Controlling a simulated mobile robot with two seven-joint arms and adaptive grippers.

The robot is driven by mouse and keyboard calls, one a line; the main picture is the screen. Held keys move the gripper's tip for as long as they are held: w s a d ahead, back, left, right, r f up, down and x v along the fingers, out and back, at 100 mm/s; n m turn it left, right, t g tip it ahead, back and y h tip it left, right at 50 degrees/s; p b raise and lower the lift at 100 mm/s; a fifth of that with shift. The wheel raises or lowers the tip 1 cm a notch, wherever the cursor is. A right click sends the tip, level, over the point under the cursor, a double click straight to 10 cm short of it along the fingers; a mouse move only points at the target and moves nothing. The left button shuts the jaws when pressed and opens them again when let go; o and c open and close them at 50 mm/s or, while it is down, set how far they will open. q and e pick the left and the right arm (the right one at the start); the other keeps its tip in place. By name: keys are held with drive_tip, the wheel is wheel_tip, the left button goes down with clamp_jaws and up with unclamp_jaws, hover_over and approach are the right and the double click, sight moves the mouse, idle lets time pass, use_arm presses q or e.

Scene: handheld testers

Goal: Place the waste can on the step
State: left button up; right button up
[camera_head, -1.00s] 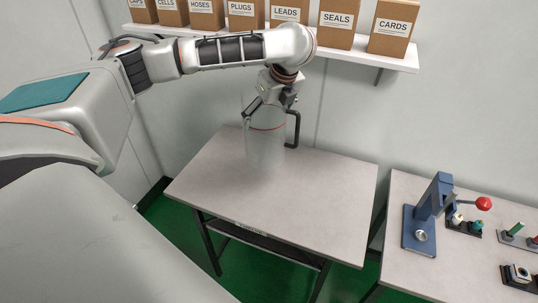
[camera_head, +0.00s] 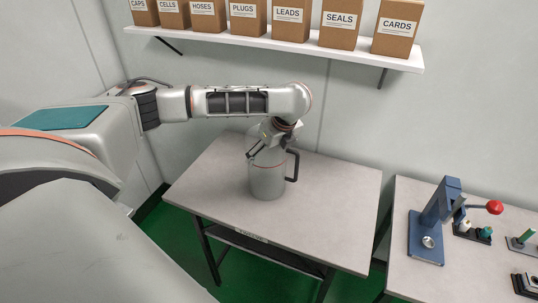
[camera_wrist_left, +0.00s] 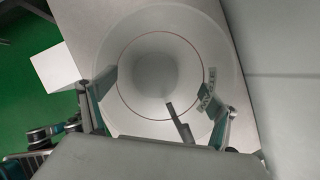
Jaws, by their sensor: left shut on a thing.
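The waste can (camera_head: 267,182) is a pale grey cylinder, upright at the table's middle-left. A dark handle-shaped bar (camera_head: 294,166) shows at its right side. My left gripper (camera_head: 267,152) is above it and shut on its upper part. The left wrist view looks down into the can's round open mouth (camera_wrist_left: 152,42), with a finger on either side and lettering near the right one. Whether the can's base touches the table is hard to tell. No step can be made out for certain; a white block (camera_wrist_left: 56,67) lies left of the can in the wrist view. My right gripper is out of view.
The grey table (camera_head: 325,215) is clear right of the can. A second table (camera_head: 395,255) at the right holds a blue lever press (camera_head: 431,220) and small testers. A wall shelf (camera_head: 290,46) with several labelled boxes is behind. The floor is green.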

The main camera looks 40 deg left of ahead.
use_arm(q)
drive_tip(key=shift+r+p, duration=0.1)
drive_tip(key=shift+p, duration=0.6)
drive_tip(key=o, duration=1.6)
drive_tip(key=shift+c, duration=0.2)
